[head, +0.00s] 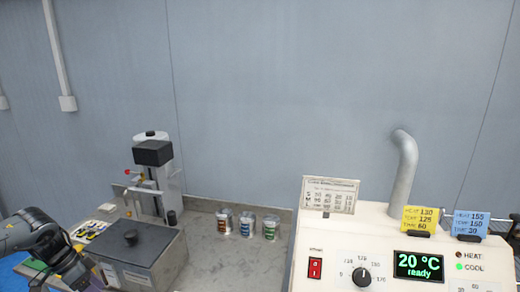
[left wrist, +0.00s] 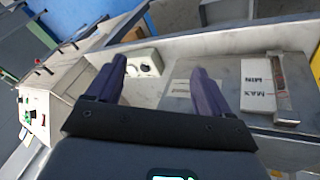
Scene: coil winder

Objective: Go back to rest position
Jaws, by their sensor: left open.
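My left arm comes in at the lower left of the head view, and its gripper (head: 76,272) is partly cut off by the bottom edge, beside the grey lidded box (head: 145,256). In the left wrist view the two dark fingers of my left gripper (left wrist: 158,68) stand wide apart with nothing between them. Work surface shows beyond the fingers. My right gripper shows in neither view.
The white control unit (head: 385,240), reading 20 °C ready, fills the lower right. Three cans (head: 246,224) stand on the bench (head: 200,222). A tall grey device (head: 167,185) stands behind the box. A MAX/MIN plate (left wrist: 260,85) shows in the wrist view. Space above the bench is clear.

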